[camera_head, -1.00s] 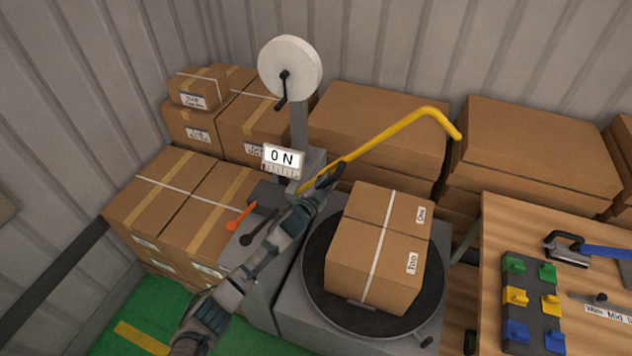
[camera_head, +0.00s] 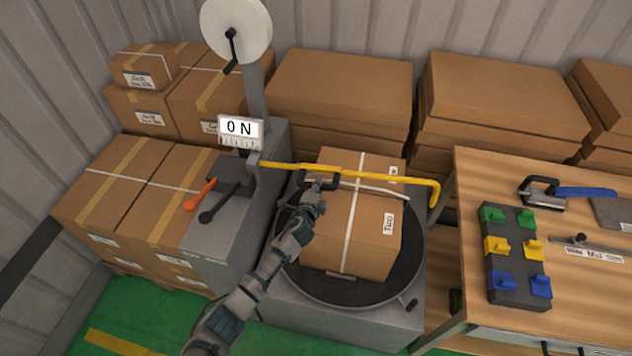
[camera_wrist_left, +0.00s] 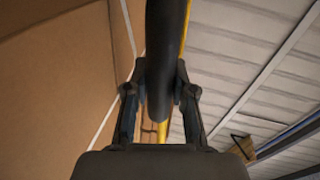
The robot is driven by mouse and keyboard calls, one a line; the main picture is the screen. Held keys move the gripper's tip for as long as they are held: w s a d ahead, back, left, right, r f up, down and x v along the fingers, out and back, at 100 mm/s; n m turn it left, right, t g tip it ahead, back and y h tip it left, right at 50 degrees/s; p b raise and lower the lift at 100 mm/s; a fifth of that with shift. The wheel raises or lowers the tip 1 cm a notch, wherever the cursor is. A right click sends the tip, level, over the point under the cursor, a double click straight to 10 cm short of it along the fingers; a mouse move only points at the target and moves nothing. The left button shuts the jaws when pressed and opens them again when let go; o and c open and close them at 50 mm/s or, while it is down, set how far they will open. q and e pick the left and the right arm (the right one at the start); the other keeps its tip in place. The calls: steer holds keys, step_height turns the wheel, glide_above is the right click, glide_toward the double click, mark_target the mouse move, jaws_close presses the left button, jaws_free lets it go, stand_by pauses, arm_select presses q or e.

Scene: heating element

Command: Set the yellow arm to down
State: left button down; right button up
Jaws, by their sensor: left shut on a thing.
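The yellow arm (camera_head: 408,178) runs nearly level from its pivot beside the ON sign, across the top of a strapped carton (camera_head: 345,245), to a bent tip at the right. A white strip shows just below it. My left gripper (camera_head: 318,184) is at the arm's middle, at a black handle. In the left wrist view the gripper's fingers (camera_wrist_left: 160,92) close on both sides of this dark handle (camera_wrist_left: 166,50), with yellow behind it. The contact is small in the head view. My right gripper is not in view.
The carton stands on a dark round turntable (camera_head: 412,255). A grey machine with a white reel (camera_head: 250,30), the ON sign (camera_head: 240,129) and an orange lever (camera_head: 200,194) stands left. A wooden table (camera_head: 468,215) stands right; stacked boxes (camera_head: 340,95) line the wall.

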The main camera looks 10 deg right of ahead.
arm_select(q)
steer(key=shift+s+d+f+m+b, duration=0.15)
steer(key=shift+f+m+b, duration=0.3)
steer(key=shift+f, duration=0.65)
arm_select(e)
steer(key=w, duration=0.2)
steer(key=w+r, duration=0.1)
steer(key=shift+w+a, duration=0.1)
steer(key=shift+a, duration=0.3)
arm_select(q)
steer(key=c, duration=0.9)
jaws_free()
steer(key=shift+c, duration=0.2)
steer(key=shift+r, duration=0.1)
steer(key=shift+s+a, duration=0.2)
steer(key=v, duration=1.1)
steer(key=shift+s+d, duration=0.2)
steer(key=shift+d, duration=0.05)
